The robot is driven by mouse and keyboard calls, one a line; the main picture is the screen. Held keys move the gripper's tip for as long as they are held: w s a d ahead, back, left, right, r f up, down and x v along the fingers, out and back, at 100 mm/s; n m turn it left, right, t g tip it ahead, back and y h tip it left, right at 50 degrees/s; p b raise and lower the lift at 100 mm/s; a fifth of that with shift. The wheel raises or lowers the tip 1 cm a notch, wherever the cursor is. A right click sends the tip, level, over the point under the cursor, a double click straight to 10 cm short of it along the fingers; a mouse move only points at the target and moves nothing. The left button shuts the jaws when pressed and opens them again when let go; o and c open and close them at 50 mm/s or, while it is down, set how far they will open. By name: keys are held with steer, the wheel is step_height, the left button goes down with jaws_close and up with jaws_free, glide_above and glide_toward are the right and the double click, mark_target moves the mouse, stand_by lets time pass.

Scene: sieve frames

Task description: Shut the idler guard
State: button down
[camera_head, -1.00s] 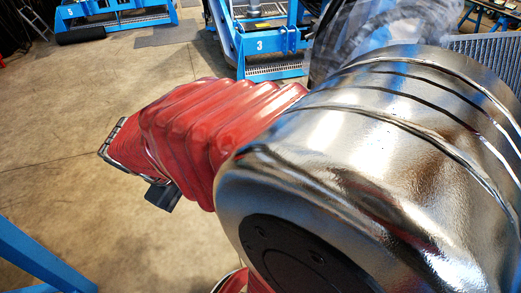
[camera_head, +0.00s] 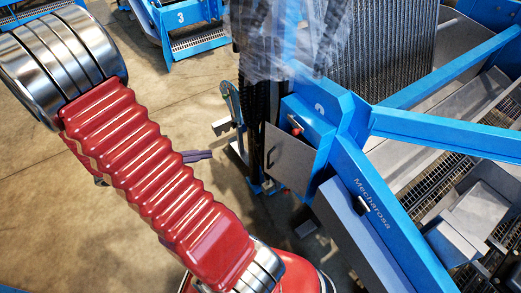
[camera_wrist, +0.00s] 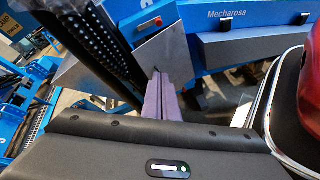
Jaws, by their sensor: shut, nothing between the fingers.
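The idler guard seems to be the flat grey panel with a dark handle (camera_head: 292,160), beside the blue housing in the head view. It stands out at an angle from the housing, apparently open. In the wrist view a grey plate, likely the same guard (camera_wrist: 172,48), lies just beyond the fingertips. My gripper (camera_head: 208,155) has slim purple fingers pointing right towards the guard, with a gap to it in the head view. The fingers also show in the wrist view (camera_wrist: 158,78), pressed together and empty. Whether the tips touch the plate is unclear there.
A blue sieve frame with a beam marked Mecharosa (camera_head: 372,205) fills the right. A red knob (camera_head: 296,124) sits near the guard's top. A dark chain (camera_wrist: 95,50) runs beside the plate. Clear plastic wrap (camera_head: 285,35) hangs above. Concrete floor (camera_head: 185,100) is open at left.

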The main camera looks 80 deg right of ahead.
mark_target(266, 144)
steer(key=s+d+f+n+h, duration=0.2)
steer(key=d+f+n, duration=0.1)
steer(key=f, duration=0.4)
steer(key=s+d+f+n+t+h, duration=0.1)
steer(key=s+d+f+n+h, duration=0.1)
steer(key=f, duration=0.5)
steer(key=s+d+f+n+h, duration=0.2)
steer(key=d+f+n, duration=0.3)
steer(key=f, duration=0.3)
steer(key=shift+s+d+t+h, duration=0.15)
steer(key=shift+s+t+h, duration=0.25)
steer(key=shift+h, duration=0.1)
steer(key=shift+d, duration=0.15)
steer(key=shift+x, duration=6.9)
steer(key=shift+r, duration=0.1)
steer(key=shift+w+d, duration=0.15)
steer(key=shift+w, duration=0.05)
